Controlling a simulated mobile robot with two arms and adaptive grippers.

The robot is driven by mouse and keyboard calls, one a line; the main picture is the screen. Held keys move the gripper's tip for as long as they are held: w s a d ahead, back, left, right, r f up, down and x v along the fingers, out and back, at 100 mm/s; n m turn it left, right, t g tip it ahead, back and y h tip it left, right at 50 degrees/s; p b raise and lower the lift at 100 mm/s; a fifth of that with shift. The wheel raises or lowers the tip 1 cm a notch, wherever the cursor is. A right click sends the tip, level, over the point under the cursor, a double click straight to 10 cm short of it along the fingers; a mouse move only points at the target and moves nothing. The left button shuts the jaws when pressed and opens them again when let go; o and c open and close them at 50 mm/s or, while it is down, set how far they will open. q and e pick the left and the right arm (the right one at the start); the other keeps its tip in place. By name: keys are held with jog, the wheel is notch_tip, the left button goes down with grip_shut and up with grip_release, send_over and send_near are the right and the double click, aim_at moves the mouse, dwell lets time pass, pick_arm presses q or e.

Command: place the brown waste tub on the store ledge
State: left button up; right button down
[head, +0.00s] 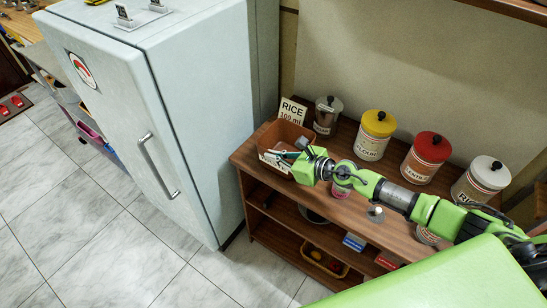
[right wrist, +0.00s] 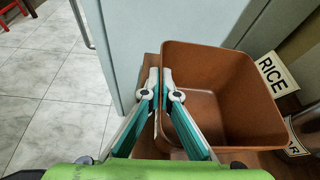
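The brown waste tub (head: 283,131) is at the left end of the wooden store ledge (head: 375,232), beside the fridge. It appears upright; whether its base rests fully on the wood is hidden. It fills the right half of the right wrist view (right wrist: 225,75) and looks empty there. My right gripper (head: 283,157) is at the tub's near side. In the right wrist view its fingers (right wrist: 160,80) straddle the tub's left wall, one outside and one inside, closed together on it. My left gripper is not in view.
A pale fridge (head: 210,100) stands close on the left. A RICE sign (head: 292,110) and a metal canister (head: 327,115) are behind the tub. Canisters with yellow (head: 376,130), red (head: 428,155) and white (head: 482,180) lids line the back. Tiled floor (head: 80,230) is clear.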

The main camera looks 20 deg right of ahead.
jog(key=shift+f, duration=0.15)
jog(key=c, duration=2.3)
grip_release()
jog(key=shift+r, duration=0.3)
jog(key=shift+b+v, duration=1.3)
jog(key=shift+v, duration=4.65)
jog(key=shift+s+f, duration=0.1)
